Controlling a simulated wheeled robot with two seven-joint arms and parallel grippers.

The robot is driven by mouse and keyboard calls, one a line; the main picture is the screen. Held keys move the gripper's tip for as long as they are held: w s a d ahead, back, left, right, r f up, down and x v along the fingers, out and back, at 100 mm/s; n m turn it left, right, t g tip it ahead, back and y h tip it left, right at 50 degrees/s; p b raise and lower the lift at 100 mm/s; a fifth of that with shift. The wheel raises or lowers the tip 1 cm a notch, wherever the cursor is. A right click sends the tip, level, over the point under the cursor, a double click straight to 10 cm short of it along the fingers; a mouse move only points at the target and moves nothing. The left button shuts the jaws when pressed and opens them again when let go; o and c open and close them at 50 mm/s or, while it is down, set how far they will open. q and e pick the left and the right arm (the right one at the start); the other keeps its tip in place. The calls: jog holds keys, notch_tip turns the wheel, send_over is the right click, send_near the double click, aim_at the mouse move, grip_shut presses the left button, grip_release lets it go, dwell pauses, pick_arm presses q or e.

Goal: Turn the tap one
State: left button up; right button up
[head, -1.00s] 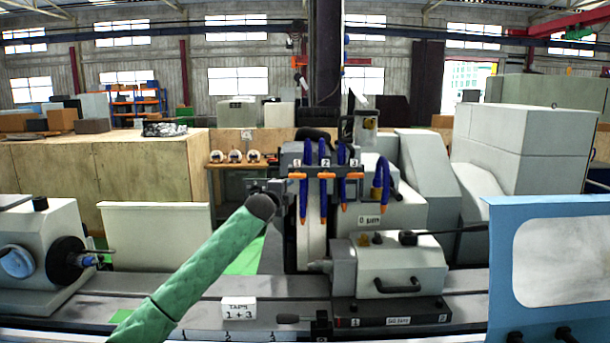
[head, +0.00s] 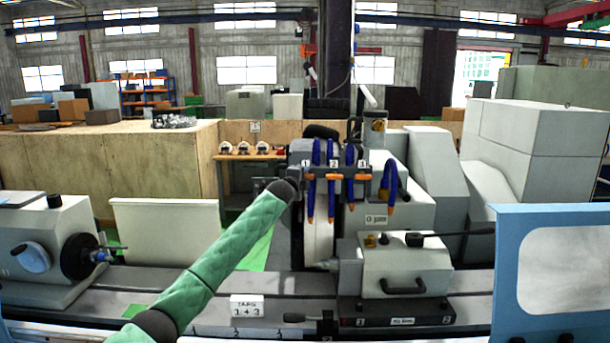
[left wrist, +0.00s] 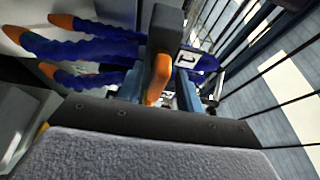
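Tap one (head: 308,177) has an orange handle under a label "1", at the left of a row of three taps with blue hoses on the grinder. My left arm, in a green sleeve, reaches up to it from the lower left. In the left wrist view, the orange handle of tap one (left wrist: 160,72) lies between the two blue-grey fingers of my left gripper (left wrist: 160,90), with a gap visible on each side. The fingers look open; whether either touches the handle I cannot tell. My right gripper is not in view.
Tap two (head: 332,177) and tap three (head: 361,177) stand close to the right. A card reading "TAPS 1 + 3" (head: 247,307) stands on the machine bed. A workhead (head: 50,250) is at the left and a blue-framed guard (head: 500,270) at the right.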

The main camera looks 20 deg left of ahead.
pick_arm(q)
jog(key=shift+w+f, duration=0.1)
jog(key=shift+w+f, duration=0.15)
jog(key=shift+w, duration=0.05)
jog(key=shift+c, duration=0.5)
jog(key=shift+s+d, duration=0.1)
grip_shut()
